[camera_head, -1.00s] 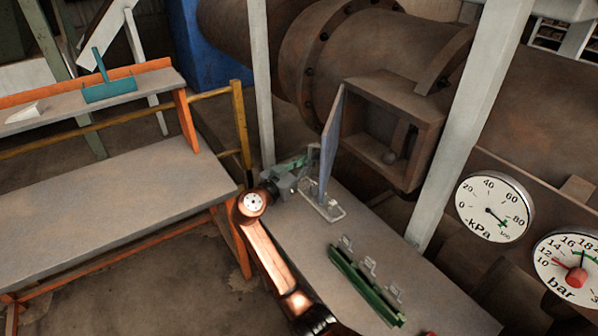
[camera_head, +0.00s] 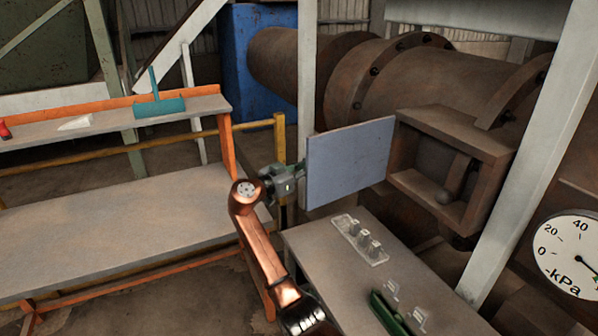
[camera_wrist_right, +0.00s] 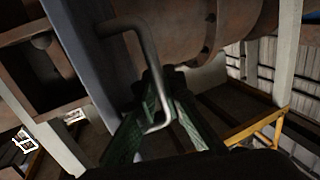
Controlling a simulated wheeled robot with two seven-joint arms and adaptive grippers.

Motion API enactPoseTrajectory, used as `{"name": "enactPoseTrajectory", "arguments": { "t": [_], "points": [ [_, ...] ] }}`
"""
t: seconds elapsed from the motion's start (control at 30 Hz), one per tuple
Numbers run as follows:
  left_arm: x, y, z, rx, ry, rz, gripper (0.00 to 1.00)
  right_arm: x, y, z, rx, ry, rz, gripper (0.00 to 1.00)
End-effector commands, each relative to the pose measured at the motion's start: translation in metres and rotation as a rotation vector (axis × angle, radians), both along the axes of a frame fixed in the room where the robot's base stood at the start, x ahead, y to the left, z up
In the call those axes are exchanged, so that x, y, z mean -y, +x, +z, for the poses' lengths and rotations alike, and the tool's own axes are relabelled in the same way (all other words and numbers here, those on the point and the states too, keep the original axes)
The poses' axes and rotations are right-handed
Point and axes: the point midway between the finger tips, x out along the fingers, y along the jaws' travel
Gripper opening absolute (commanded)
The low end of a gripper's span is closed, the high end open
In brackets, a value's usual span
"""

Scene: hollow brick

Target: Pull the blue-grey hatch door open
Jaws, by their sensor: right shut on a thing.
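The blue-grey hatch door (camera_head: 350,160) stands swung out to the left of the brown box-shaped hatch frame (camera_head: 487,190), whose inside is exposed with a round knob in it. In the right wrist view the door (camera_wrist_right: 88,55) shows as a slanted panel with a bent metal handle (camera_wrist_right: 140,50). My right gripper (camera_head: 297,174) is at the door's outer left edge. In the wrist view its green fingers (camera_wrist_right: 160,88) are shut on the handle. The handle is hidden behind the door in the head view. My left gripper is not in view.
A grey table (camera_head: 340,265) below the door carries a plate with small fittings (camera_head: 360,240) and a green part (camera_head: 388,315). A long workbench (camera_head: 130,225) stands left. A white post (camera_head: 530,140) and pressure gauge (camera_head: 570,255) are at right.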

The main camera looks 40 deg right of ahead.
Motion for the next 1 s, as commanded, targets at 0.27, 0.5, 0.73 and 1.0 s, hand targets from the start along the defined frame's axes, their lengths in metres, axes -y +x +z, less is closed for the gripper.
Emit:
{"name": "enactPoseTrajectory", "arguments": {
  "t": [0.27,0.5,0.73,1.0],
  "points": [
    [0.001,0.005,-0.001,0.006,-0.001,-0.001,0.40,0.005,0.000,0.002,0.002,-0.001,-0.003,0.00],
    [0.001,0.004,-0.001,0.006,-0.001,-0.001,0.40,0.004,0.001,0.002,0.002,-0.001,-0.001,0.15],
    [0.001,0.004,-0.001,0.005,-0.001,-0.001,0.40,0.003,0.001,0.001,0.002,-0.001,-0.001,0.17],
    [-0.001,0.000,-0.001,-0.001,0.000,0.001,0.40,-0.016,0.000,0.001,0.002,-0.001,0.002,0.17]
  ]
}}
